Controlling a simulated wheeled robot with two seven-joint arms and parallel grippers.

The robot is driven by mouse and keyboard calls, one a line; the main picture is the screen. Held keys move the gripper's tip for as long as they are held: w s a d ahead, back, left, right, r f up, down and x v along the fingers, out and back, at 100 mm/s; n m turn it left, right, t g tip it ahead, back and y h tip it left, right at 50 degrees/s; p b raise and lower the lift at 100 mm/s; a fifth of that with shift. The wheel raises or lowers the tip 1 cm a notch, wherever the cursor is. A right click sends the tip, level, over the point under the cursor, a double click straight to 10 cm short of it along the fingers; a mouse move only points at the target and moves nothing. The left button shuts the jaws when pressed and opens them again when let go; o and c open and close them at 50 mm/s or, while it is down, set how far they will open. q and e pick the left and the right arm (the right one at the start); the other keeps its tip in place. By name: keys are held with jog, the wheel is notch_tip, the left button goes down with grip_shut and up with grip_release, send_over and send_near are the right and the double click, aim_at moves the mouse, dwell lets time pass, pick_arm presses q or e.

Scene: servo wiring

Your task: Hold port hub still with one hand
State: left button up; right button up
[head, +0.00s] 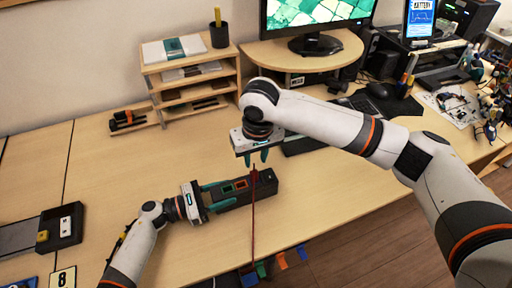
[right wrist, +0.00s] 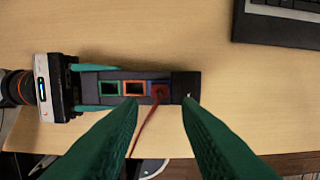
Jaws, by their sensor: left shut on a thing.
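The port hub (head: 266,184) is a long black box lying on the table, with a row of ports rimmed green (right wrist: 110,88), orange (right wrist: 134,88) and blue. My left gripper (head: 218,194) is shut on the hub's left part, its green fingers along the two long sides. A red plug (right wrist: 159,91) sits at the blue-rimmed port; how deep it is cannot be told. Its red cable (head: 253,222) runs over the table's front edge. My right gripper (head: 257,158) is above the hub's right end, fingers apart and empty, pointing down at the plug.
A black tray (head: 68,238) with small parts stands at the left. A wooden shelf (head: 188,88) is at the back, with a monitor stand (head: 305,50) beside it. A keyboard (head: 303,146) lies behind the right gripper. Coloured tags (head: 282,261) hang at the front edge. Table around the hub is clear.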

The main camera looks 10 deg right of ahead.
aim_at(254, 171)
jog(key=f, duration=0.5)
jog(key=w+f, duration=0.1)
jog(key=f, duration=0.2)
jog(key=shift+a, duration=0.15)
grip_shut()
jog(key=shift+r, duration=1.65)
jog(key=shift+r, duration=1.9)
